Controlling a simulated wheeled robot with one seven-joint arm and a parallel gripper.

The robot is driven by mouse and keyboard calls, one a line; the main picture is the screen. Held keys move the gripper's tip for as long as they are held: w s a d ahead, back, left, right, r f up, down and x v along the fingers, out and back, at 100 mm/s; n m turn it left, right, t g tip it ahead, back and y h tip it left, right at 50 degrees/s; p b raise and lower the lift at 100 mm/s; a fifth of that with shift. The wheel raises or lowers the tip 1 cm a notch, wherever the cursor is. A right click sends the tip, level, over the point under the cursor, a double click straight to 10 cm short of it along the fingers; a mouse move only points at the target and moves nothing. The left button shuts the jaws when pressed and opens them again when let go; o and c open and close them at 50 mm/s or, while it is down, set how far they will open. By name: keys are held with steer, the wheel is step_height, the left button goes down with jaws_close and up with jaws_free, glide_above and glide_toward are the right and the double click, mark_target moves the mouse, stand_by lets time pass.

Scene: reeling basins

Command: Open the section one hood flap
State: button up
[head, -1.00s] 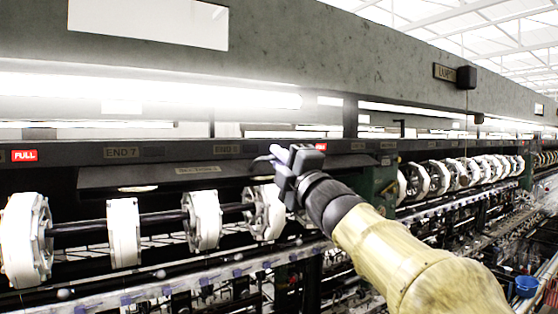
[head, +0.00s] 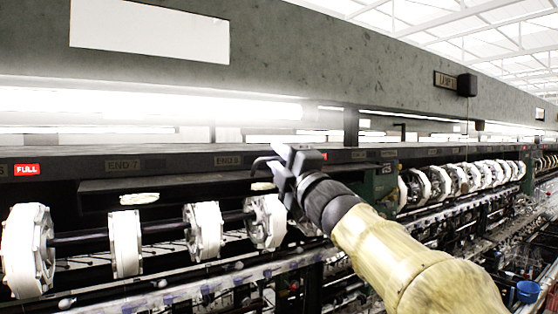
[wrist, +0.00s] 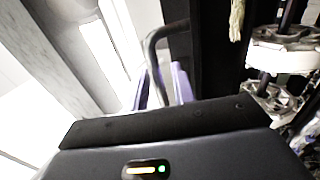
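The hood flap (head: 165,185) is a long dark panel below the machine's front rail, left of my gripper. It shows as a thin, nearly edge-on strip in the head view. My gripper (head: 274,164) is at the flap's right end, just below the rail. In the wrist view a dark curved bar (wrist: 152,48), looking like a handle, runs from a dark panel down between my gripper's two lilac fingers (wrist: 163,88). The fingers are apart, with the bar between them; I cannot tell whether they press on it. The gripper body hides the bar's lower end.
Several white reels (head: 203,230) sit on a dark shaft below the flap. The rail (head: 60,168) carries END labels and a red FULL sign (head: 27,170). A bright lamp (head: 150,106) runs above. A blue bucket (head: 527,291) stands far right.

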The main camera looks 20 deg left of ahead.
steer(key=b+v, duration=0.9)
steer(key=v, duration=0.5)
steer(key=shift+w, duration=0.1)
stand_by(0.3)
steer(key=shift+f, duration=0.1)
